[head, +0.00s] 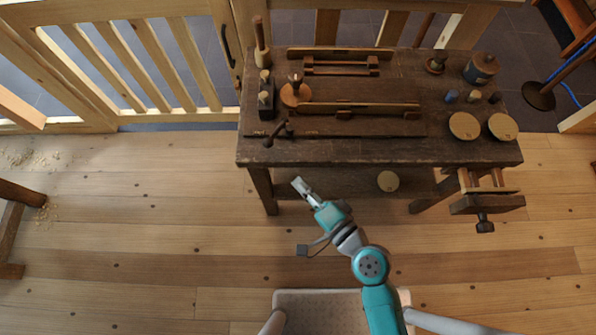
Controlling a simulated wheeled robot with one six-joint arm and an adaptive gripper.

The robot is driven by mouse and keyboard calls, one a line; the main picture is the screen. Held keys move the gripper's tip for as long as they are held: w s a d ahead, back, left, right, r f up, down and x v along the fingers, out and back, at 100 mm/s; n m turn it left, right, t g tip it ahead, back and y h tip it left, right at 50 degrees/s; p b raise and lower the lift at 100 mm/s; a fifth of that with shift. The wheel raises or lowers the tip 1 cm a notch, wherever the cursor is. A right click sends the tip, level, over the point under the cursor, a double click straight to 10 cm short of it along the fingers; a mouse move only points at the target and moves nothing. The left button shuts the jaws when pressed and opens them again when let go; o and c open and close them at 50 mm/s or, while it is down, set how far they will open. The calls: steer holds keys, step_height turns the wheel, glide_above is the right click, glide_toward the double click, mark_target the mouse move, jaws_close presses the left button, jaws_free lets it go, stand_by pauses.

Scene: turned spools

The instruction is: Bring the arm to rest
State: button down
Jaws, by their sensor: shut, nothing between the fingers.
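My gripper (301,187) is in the head view, at the end of my teal and grey arm. It is shut and empty. It hangs in the open in front of the near edge of the dark wooden workbench (375,152), left of the bench's middle, apart from anything on the benchtop. My arm reaches up and to the left from my base at the bottom of the picture, bent at the elbow.
The workbench carries a turned wooden spool (295,91), long wooden rails (365,107), two round discs (464,126) and a jar (480,68). A vise (487,203) juts from its right front. A wooden railing (130,70) stands left.

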steer(key=shift+s+d+r, duration=0.1)
steer(key=shift+s+d, duration=0.1)
steer(key=shift+s, duration=0.25)
stand_by(0.4)
steer(key=s+d+f+n+t+h, duration=0.1)
steer(key=s+d+f+n+h, duration=0.15)
steer(key=s+d+h, duration=0.65)
steer(key=s+d+r+n+t+h, duration=0.1)
steer(key=s+d+r+n, duration=0.5)
steer(key=s, duration=0.6)
steer(key=shift+d+r, duration=0.65)
steer(key=shift+d, duration=0.4)
